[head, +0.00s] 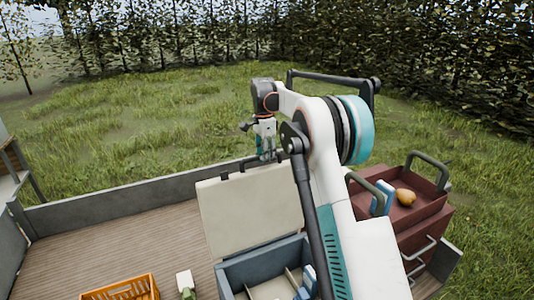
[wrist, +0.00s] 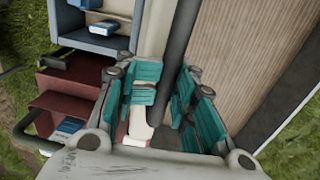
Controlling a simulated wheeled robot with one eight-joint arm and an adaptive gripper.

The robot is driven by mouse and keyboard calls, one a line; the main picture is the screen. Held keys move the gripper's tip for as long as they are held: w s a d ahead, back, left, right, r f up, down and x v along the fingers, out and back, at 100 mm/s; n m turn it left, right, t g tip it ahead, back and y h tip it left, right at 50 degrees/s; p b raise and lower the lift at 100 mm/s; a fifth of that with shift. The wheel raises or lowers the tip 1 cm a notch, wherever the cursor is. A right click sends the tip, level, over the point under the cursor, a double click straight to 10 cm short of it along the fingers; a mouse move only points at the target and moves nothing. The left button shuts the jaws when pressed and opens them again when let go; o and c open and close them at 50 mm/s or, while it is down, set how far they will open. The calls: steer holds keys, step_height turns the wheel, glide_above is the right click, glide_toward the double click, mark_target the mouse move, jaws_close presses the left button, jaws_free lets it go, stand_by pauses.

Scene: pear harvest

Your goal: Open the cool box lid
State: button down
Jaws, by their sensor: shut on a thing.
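The cool box (head: 232,272) is a blue-grey box at the bottom middle of the head view, with pale dividers inside. Its cream lid (head: 250,212) stands raised, tilted up behind the box, so the inside shows. A dark handle (head: 236,172) runs along the lid's top edge. My gripper (head: 266,157) is at that edge, fingers pointing down, shut on the handle. In the wrist view my gripper's teal finger pads (wrist: 165,100) flank the lid edge, and the cool box (wrist: 100,42) is at upper left. The exact grip contact is partly hidden by the fingers.
A red toolbox (head: 420,212) with a pear (head: 405,195) in its tray stands right of my arm. An orange crate (head: 122,289) and a small white-and-green item (head: 186,284) are on the wooden bed (head: 120,240). A grey side wall (head: 130,195) runs behind the lid.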

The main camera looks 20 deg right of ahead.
steer(key=shift+w+a+r, duration=0.15)
steer(key=shift+w+r, duration=0.05)
steer(key=shift+r, duration=0.05)
steer(key=shift+w, duration=0.15)
steer(key=shift+r, duration=0.1)
steer(key=c, duration=1.6)
jaws_free()
steer(key=shift+o, duration=0.2)
steer(key=shift+w+f, duration=0.25)
steer(key=shift+w, duration=0.15)
steer(key=shift+s, duration=0.15)
steer(key=shift+d+r, duration=0.15)
steer(key=shift+d, duration=0.05)
step_height(320, 180, up, 12)
steer(key=shift+w, duration=0.3)
